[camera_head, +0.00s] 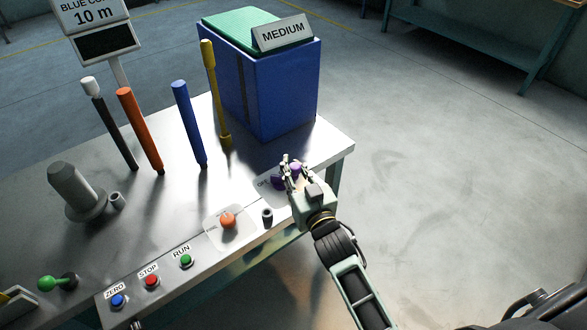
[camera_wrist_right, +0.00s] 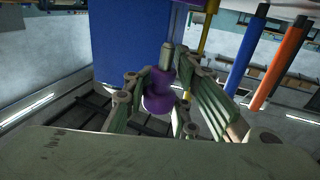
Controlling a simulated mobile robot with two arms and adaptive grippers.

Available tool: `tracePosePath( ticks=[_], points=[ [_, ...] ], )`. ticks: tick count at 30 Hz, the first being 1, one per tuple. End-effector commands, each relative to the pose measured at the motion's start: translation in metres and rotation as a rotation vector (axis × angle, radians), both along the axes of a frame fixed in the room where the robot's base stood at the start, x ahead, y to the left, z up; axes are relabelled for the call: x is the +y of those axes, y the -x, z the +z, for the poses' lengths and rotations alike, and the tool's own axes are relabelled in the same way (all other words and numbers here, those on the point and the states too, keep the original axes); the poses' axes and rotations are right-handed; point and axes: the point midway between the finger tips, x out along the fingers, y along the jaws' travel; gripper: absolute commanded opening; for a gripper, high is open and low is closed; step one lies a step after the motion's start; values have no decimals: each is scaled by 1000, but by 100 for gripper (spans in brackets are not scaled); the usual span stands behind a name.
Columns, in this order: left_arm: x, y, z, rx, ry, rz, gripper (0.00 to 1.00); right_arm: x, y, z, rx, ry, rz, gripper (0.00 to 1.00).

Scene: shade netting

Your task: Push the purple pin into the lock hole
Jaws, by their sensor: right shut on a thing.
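The purple pin (camera_head: 278,183) is between the fingers of my right gripper (camera_head: 290,174), near the table's front right corner. In the right wrist view the pin (camera_wrist_right: 158,96) has a wide purple knob and a pale metal end pointing up in the picture. The right gripper (camera_wrist_right: 158,90) is shut on it, with fingers on both sides. I cannot make out the lock hole; the gripper covers that area. My left gripper is not in view.
An orange knob (camera_head: 228,220) and a small dark cylinder (camera_head: 267,215) are left of the gripper. Blue (camera_head: 190,125), orange (camera_head: 140,130) and yellow (camera_head: 215,95) rods stand behind, near a blue box (camera_head: 275,90). Buttons (camera_head: 152,281) line the front edge. Open floor lies right.

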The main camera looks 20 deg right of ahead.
Motion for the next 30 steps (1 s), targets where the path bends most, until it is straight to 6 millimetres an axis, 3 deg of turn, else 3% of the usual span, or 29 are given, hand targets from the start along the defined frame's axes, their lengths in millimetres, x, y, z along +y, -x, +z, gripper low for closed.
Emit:
tracePosePath(
  ticks=[14, 30],
  points=[
    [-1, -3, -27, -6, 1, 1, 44, 0, -3, -38, 0, 19, 0, 0],
    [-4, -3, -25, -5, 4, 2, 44, 0, -7, -37, 1, 18, 0, 0]
  ],
)
